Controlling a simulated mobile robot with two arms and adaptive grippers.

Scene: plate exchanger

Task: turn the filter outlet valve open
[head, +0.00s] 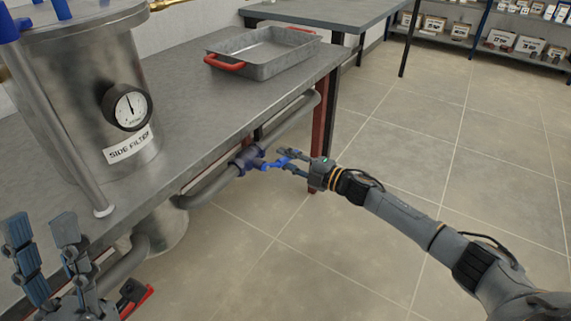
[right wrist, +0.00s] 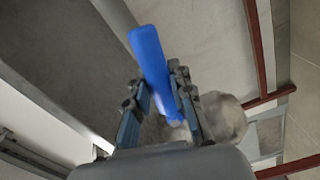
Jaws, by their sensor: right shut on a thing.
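The filter outlet valve (head: 245,159) is a dark body on the grey pipe that runs below the bench's front edge. Its blue lever handle (head: 268,164) sticks out to the right, towards my right gripper. My right gripper (head: 284,160) is shut on this handle. In the right wrist view the blue handle (right wrist: 150,60) passes between the two fingers (right wrist: 158,105), and its end extends beyond them. My left gripper (head: 40,228) is at the lower left of the head view, its fingers apart, empty and away from the valve.
The steel side filter (head: 85,85) with a gauge (head: 128,107) stands on the bench (head: 190,105). A grey tray (head: 262,62) with red handles lies at its far end. A red lever (head: 138,301) shows low at the left. The floor to the right is clear.

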